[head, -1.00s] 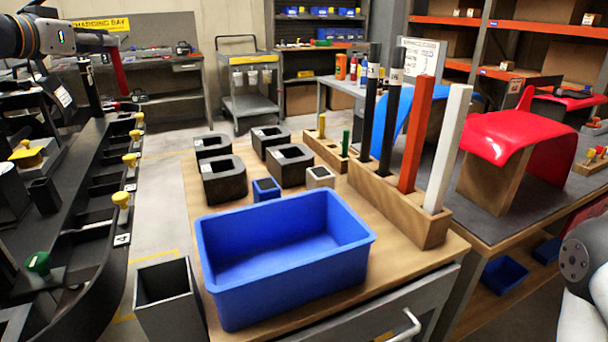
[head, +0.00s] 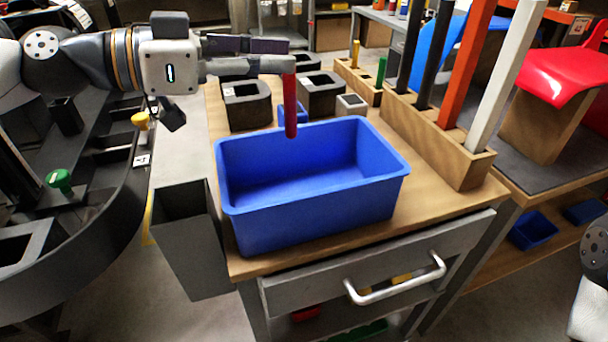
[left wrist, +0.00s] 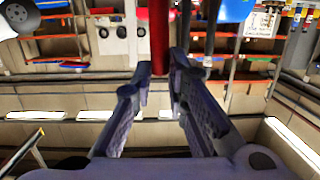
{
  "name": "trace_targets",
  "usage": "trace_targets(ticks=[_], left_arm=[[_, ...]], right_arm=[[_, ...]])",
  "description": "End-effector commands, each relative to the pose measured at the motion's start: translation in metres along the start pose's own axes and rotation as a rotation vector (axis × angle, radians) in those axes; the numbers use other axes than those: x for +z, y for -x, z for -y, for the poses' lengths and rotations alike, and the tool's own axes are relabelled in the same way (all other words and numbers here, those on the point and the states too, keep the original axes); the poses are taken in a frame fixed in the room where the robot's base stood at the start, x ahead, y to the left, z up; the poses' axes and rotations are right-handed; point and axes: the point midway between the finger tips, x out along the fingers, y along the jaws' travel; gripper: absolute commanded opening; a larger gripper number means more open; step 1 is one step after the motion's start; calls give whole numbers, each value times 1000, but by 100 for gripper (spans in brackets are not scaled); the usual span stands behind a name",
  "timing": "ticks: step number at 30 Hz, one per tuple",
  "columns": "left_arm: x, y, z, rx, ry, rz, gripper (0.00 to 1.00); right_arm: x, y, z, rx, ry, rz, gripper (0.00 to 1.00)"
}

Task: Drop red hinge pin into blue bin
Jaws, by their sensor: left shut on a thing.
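The blue bin (head: 315,222) stands on the wooden top of a cart, open side up and empty as far as I see. My left gripper (head: 288,64) reaches in from the left, above the bin's far side, shut on the red hinge pin (head: 290,105). The pin hangs down from the fingertips, and its lower end overlaps the bin's far rim in the head view. I cannot tell its exact height. In the left wrist view the red pin (left wrist: 160,38) shows between the fingertips of my left gripper (left wrist: 161,72). My right gripper is out of view.
Black holders (head: 245,104) and a wooden block (head: 455,150) with tall upright bars stand behind and right of the bin. A grey open box (head: 190,240) hangs at the cart's left side. A drawer handle (head: 395,285) juts out in front.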

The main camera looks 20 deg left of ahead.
Motion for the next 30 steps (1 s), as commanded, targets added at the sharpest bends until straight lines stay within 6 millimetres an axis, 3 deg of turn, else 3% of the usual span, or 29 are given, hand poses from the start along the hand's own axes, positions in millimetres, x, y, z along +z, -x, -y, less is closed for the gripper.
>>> trace_targets(ticks=[3, 8, 18, 26, 27, 30], left_arm=[[1, -1, -17, 33, -7, 0, 0], [11, -3, -20, 40, -2, 2, 0], [60, -10, -18, 38, 2, 5, 0], [60, -10, -19, 37, -8, 0, 0], [60, -10, -19, 37, -8, 0, 16], [60, -10, -19, 37, -8, 0, 38]], right_arm=[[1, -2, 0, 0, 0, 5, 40], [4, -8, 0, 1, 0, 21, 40], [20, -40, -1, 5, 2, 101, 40], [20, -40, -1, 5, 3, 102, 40], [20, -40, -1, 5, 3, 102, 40], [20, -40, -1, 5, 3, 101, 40]])
